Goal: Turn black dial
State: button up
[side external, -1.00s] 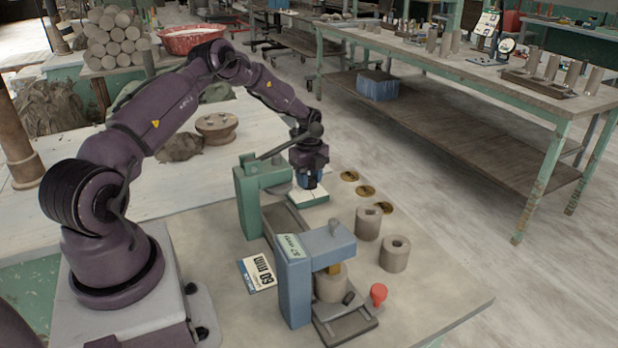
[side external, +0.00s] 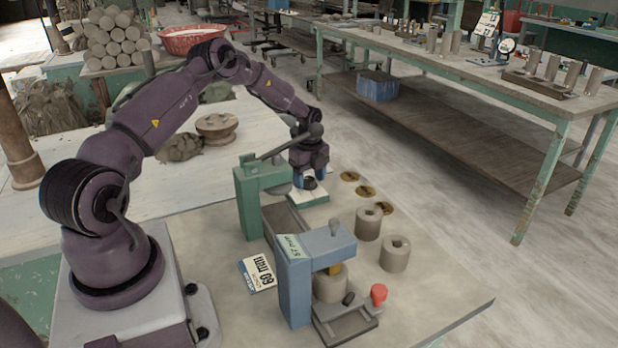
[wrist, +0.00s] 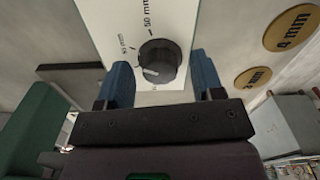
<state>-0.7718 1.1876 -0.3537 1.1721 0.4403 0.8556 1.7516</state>
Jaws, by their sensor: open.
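The black dial (wrist: 160,60) sits on a white panel (wrist: 105,20) printed with mm marks, "50 mm" above it and another to its left. The dial's pale pointer mark faces the lower left. In the side view the dial (side external: 309,184) is a small dark spot on the white plate with a green edge (side external: 308,198). My gripper (side external: 308,178) is open, pointing down over the dial. In the wrist view its blue fingers (wrist: 162,78) stand on either side of the dial, with gaps visible. Whether they reach the dial's height is hard to tell.
A green press (side external: 248,200) with a long lever stands close left of my gripper. A blue-grey press (side external: 295,280) holds a clay cylinder (side external: 330,286) nearer the camera. Brass discs (side external: 365,191) and two hollow clay cylinders (side external: 395,254) lie to the right.

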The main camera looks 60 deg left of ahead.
notch_tip(320, 180, up, 13)
jog(key=shift+f, duration=0.15)
dwell(0.4)
notch_tip(320, 180, up, 13)
jog(key=n+t+y, duration=0.2)
jog(key=n, duration=0.2)
send_over(309, 178)
jog(key=d, duration=0.6)
jog(key=s+d+r+n+t, duration=0.1)
jog(key=s+d+r+n, duration=0.15)
jog(key=d+r, duration=0.2)
jog(key=s+d+r+n, duration=0.1)
jog(key=s+d+r, duration=0.2)
jog(key=d, duration=0.2)
jog(key=s+d+n+t+h, duration=0.1)
jog(key=s+d+n, duration=0.3)
jog(key=s, duration=0.5)
jog(key=s+d+f+n+t+h, duration=0.1)
jog(key=s+d+n, duration=0.3)
jog(key=s+d, duration=0.5)
jog(key=shift+s+n+t, duration=0.3)
jog(key=shift+s+n, duration=0.05)
